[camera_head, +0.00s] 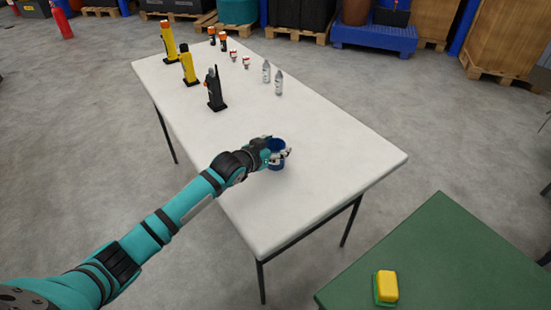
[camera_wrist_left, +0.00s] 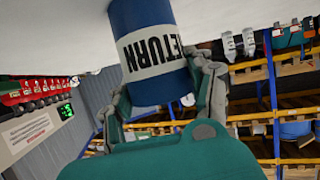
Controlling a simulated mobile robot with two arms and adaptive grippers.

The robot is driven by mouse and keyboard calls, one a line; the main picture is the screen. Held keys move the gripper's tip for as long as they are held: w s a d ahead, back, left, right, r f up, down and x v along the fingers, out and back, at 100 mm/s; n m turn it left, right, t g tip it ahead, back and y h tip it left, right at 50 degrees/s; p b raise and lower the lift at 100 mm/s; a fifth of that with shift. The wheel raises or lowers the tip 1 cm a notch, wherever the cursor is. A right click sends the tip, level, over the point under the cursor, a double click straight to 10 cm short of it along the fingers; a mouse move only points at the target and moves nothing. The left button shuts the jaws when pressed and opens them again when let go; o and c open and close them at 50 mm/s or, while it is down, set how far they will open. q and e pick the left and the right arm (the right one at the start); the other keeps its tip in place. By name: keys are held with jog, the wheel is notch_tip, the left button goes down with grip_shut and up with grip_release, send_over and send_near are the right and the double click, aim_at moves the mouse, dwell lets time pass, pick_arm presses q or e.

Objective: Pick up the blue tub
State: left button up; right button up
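The blue tub (camera_head: 277,146) is near the front end of the white table, seemingly upright. It fills the upper middle of the left wrist view (camera_wrist_left: 160,88), with a white band reading RETURN. My left gripper (camera_head: 278,157) is at the tub, with a finger on each side of it. In the left wrist view, both fingers (camera_wrist_left: 163,90) lie against the tub's sides and look closed on it. Whether the tub's base touches the tabletop is hard to tell. My right gripper is not in view.
The white table (camera_head: 330,165) also holds two clear bottles (camera_head: 272,77), a black radio (camera_head: 215,88), yellow torches (camera_head: 188,65) and small items farther back. A green table (camera_head: 450,250) at lower right carries a yellow sponge (camera_head: 386,286). The tabletop around the tub is clear.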

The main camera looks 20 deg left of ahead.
pick_arm(q)
jog(key=c, duration=0.4)
jog(key=shift+c, duration=0.8)
jog(key=shift+r, duration=0.1)
